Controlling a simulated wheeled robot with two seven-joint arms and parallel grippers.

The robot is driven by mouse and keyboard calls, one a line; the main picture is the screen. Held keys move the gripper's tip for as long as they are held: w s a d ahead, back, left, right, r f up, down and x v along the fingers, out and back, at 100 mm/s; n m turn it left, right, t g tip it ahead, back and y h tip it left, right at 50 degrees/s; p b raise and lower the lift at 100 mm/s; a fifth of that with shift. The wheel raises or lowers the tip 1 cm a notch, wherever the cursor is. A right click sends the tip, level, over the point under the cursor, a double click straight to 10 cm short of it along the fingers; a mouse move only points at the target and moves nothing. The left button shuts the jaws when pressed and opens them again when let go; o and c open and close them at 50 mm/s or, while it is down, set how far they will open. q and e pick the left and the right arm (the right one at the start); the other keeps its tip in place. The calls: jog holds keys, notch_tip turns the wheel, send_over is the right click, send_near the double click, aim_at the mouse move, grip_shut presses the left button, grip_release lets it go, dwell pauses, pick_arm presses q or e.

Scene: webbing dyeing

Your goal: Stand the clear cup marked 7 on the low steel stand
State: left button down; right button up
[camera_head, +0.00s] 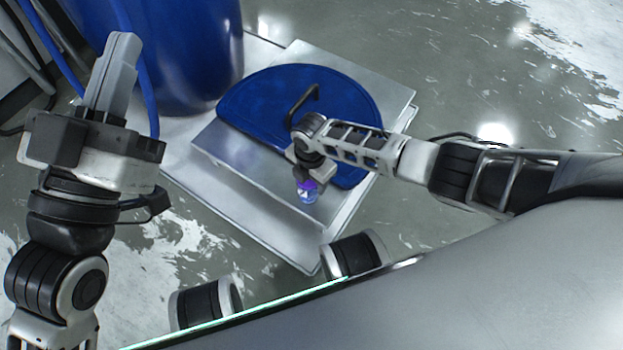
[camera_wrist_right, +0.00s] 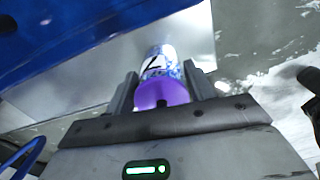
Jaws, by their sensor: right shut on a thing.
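The clear cup (camera_head: 307,198) has a purple end and a white label with a dark 7, which shows in the right wrist view (camera_wrist_right: 157,63). My right gripper (camera_head: 303,180) is shut on the cup, with its fingers on either side of the purple part. The cup is over the near part of the low steel stand (camera_head: 240,178); I cannot tell whether it touches the surface. My left gripper (camera_head: 112,75) is away at the left, pointing up, with nothing seen in it. Its finger gap is hidden by the angle.
A blue rounded board (camera_head: 265,100) lies over the far part of the stand. A large blue barrel (camera_head: 175,50) stands to the left behind it. A wider pale base (camera_head: 270,240) extends below the stand. The near strip of the stand looks clear.

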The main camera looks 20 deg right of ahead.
jog(key=o, duration=0.7)
jog(key=shift+f, duration=0.15)
jog(key=o, duration=0.4)
pick_arm(q)
jog(key=shift+r+m, duration=0.3)
pick_arm(e)
jog(key=shift+r, duration=0.25)
notch_tip(320, 180, up, 7)
jog(key=p, duration=0.4)
jog(key=shift+r+p, duration=0.2)
jog(key=shift+p, duration=0.15)
notch_tip(320, 180, up, 4)
jog(key=shift+f+p, duration=0.1)
jog(key=shift+p, duration=0.9)
pick_arm(q)
notch_tip(320, 180, down, 9)
jog(key=s+n+g+y, duration=0.2)
jog(key=n+g+y, duration=0.2)
jog(key=n+g, duration=0.1)
jog(key=shift+s+d+r, duration=0.15)
jog(key=shift+d, duration=0.1)
pick_arm(e)
jog(key=shift+r, duration=0.4)
